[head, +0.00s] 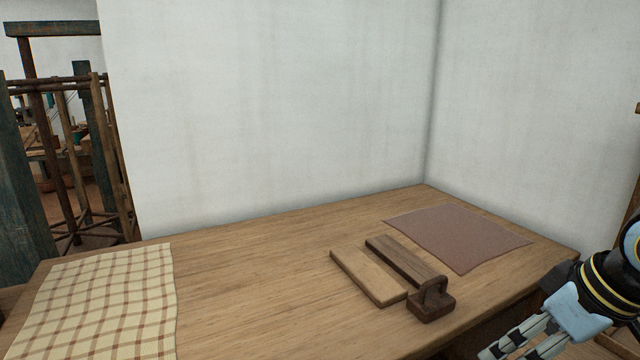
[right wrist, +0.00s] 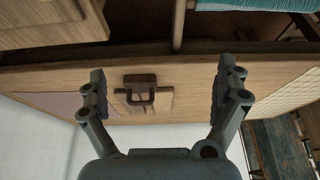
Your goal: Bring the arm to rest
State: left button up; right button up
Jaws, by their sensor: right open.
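My right gripper (head: 512,346) comes in at the lower right of the head view, beside the table's right front edge, with its fingertips close to the bottom of the picture. In the right wrist view its two fingers (right wrist: 160,82) stand wide apart with nothing between them. Through the gap the table and a dark handled block (right wrist: 140,84) show farther off. My left gripper is not in view.
A wooden table (head: 250,265) carries a checked cloth (head: 105,300), a pale board (head: 368,277), a dark handled block (head: 432,300) and a brown mat (head: 460,238). White walls (head: 270,110) stand behind it. A wooden frame (head: 65,150) is at left. The table's middle is clear.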

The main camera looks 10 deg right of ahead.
jog(key=s+a+f+m+h, duration=0.25)
jog(key=s+a, duration=0.35)
jog(key=s, duration=0.7)
jog(key=s+d+f+g, duration=0.1)
jog(key=s+f, duration=0.1)
jog(key=f, duration=1.3)
jog(key=s+d+f+g, duration=0.1)
jog(key=s+d+f, duration=0.1)
jog(key=f, duration=1.3)
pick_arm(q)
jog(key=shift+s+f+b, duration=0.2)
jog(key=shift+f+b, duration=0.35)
pick_arm(e)
jog(key=s+f+g, duration=0.1)
jog(key=s+f, duration=1.2)
jog(key=s, duration=0.4)
jog(key=shift+d+f, duration=0.15)
jog(key=shift+f, duration=0.25)
